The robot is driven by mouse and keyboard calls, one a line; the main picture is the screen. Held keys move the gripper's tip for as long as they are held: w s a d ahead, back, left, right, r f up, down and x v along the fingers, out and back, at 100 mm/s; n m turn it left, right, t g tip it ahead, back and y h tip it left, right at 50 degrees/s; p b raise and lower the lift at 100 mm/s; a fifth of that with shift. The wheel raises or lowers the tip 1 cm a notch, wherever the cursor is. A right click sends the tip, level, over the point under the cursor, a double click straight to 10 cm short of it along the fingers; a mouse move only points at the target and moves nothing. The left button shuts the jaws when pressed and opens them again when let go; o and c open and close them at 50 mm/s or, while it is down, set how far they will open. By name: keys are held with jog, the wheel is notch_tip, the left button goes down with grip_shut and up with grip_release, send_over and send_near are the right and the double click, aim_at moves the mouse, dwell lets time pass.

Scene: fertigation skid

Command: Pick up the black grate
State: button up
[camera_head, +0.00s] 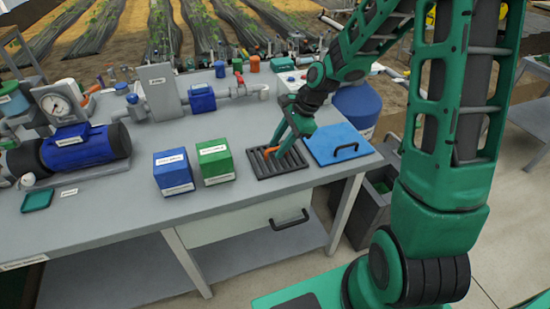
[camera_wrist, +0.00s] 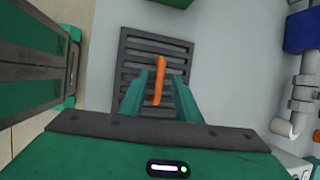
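The black grate (camera_head: 284,166) is a flat slatted square lying on the grey bench, between the green box and the blue panel. It also shows in the wrist view (camera_wrist: 150,40), with a slim orange bar (camera_wrist: 160,72) standing out over its middle. My gripper (camera_head: 276,148) is low over the grate, pointing down. In the wrist view my gripper's two green fingers (camera_wrist: 160,80) are apart, one on each side of the orange bar, with gaps visible. Whether the fingertips touch the grate cannot be told.
A green box (camera_head: 215,162) and a blue box (camera_head: 173,172) stand left of the grate. A blue panel (camera_head: 325,136) with a black handle lies close on its right. Bare bench lies in front of the boxes.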

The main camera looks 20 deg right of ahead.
grip_shut()
dwell(1.3)
